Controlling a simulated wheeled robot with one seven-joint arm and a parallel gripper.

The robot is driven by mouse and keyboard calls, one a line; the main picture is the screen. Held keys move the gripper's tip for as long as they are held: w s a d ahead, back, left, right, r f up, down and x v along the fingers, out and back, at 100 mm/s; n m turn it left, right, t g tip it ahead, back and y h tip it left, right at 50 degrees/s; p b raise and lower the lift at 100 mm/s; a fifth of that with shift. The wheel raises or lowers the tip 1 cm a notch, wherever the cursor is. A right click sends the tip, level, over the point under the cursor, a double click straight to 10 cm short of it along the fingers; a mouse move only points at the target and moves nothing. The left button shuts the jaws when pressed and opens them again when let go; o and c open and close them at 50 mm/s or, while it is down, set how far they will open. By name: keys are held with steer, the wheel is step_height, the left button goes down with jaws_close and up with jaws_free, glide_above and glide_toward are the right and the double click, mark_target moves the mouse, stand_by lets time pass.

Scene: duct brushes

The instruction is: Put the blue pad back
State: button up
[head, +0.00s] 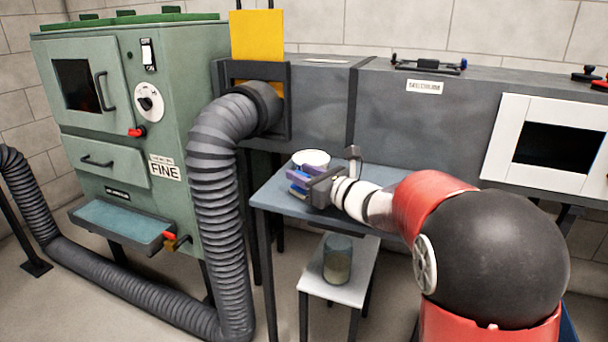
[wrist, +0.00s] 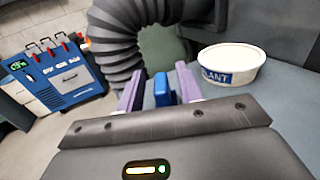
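The blue pad (wrist: 162,90) stands between the two purple fingers of my gripper (wrist: 159,88) in the wrist view. A gap shows between the pad and the left finger, and a narrower one on the right. The fingers are apart and do not look closed on it. In the head view my gripper (head: 301,180) is low over the blue-grey table (head: 272,197), with blue (head: 297,190) showing at its fingers. My gripper hides part of the pad and whatever lies under it.
A white tub (wrist: 232,62) with a blue label stands just right of the fingers. A ribbed duct hose (head: 212,160) rises close on the left. A glass jar (head: 338,258) stands on a low white stool (head: 345,292). A blue machine (wrist: 55,75) stands beyond.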

steer(key=shift+r, duration=0.1)
steer(key=shift+d, duration=0.1)
steer(key=b+v, duration=0.1)
steer(key=v, duration=1)
steer(key=shift+s+d+b, duration=0.2)
steer(key=shift+s+b, duration=0.2)
